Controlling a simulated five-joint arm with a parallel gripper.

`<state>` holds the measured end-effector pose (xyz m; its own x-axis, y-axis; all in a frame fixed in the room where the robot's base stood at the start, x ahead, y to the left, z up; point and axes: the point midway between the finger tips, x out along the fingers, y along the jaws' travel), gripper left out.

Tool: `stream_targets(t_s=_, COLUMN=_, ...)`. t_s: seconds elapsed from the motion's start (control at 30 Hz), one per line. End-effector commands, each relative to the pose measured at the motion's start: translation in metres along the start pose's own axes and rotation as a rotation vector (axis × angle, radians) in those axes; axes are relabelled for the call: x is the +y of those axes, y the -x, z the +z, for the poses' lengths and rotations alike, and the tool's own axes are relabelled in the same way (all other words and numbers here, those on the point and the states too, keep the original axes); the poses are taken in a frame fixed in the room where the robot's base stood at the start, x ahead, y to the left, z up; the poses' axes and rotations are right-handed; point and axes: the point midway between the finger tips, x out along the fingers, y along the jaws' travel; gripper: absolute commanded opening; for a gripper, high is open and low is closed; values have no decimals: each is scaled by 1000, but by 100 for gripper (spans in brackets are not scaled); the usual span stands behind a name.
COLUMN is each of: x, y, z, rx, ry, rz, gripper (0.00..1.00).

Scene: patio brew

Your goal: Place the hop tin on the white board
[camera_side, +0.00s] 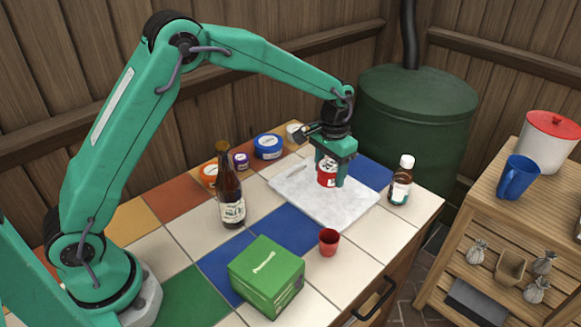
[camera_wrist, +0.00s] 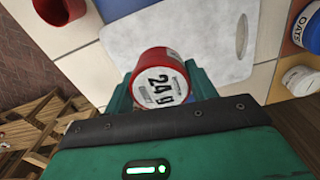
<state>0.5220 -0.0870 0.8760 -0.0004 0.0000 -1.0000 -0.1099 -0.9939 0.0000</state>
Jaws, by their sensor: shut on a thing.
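The hop tin, a red tin (camera_side: 327,172) with a white label, is between the fingers of my gripper (camera_side: 330,178).
A brown bottle (camera_side: 229,190) stands left of the board, a small bottle (camera_side: 401,180) right. A red cup (camera_side: 329,241) and green box (camera_side: 267,276) stand in front. Blue (camera_side: 268,147), purple (camera_side: 241,161) and orange (camera_side: 208,174) tins stand behind. The board around the tin is clear.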

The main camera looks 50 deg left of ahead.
Motion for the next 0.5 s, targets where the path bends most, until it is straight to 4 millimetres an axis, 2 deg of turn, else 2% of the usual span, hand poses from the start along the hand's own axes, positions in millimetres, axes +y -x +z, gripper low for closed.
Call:
stream_targets(t_s=0.2, x=-29, y=-20, z=-17, rx=0, ry=3, rz=0, gripper=34)
stream_targets(t_s=0.5, x=-41, y=-28, z=-24, rx=1, ry=0, rz=0, gripper=34)
